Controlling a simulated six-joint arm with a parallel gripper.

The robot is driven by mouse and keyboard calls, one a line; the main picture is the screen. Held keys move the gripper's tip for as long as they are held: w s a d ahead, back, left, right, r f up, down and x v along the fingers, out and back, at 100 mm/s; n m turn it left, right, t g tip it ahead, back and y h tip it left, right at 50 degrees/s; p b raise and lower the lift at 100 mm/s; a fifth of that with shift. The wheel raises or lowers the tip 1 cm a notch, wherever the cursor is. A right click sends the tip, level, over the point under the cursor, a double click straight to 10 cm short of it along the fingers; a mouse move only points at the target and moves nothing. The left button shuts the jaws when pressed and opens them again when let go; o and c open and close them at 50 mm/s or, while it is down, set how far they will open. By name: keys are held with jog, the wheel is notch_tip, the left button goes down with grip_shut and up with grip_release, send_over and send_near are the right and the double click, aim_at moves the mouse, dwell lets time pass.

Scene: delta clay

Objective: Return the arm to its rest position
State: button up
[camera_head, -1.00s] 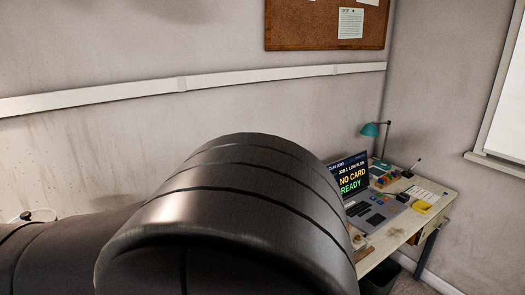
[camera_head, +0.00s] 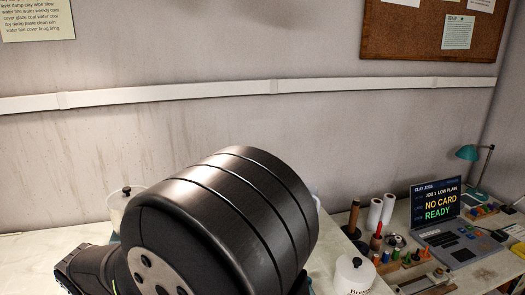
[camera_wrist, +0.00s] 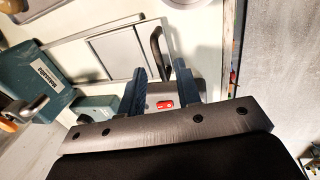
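My gripper (camera_wrist: 159,68) shows in the wrist view, its two dark blue fingers spread apart with nothing between the tips. Behind the tips are pale flat panels and a dark curved handle (camera_wrist: 157,42). A small grey part with a red mark (camera_wrist: 165,104) shows between the finger bases; I cannot tell what it is. In the head view a large black rounded link of my arm (camera_head: 225,225) fills the lower middle. The gripper itself is out of sight there, and the arm hides part of the pale bench.
In the head view a laptop (camera_head: 435,210) reads "NO CARD READY". A teal lamp (camera_head: 468,152), white rolls (camera_head: 382,210) and a white lidded jar (camera_head: 352,274) stand on the right. Another lidded jar (camera_head: 117,205) is behind my arm. A teal box (camera_wrist: 38,78) shows in the wrist view.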

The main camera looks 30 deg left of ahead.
jog(key=shift+w+a+f, duration=0.1)
jog(key=shift+f, duration=0.5)
jog(key=shift+w+a, duration=0.1)
jog(key=shift+r, duration=0.1)
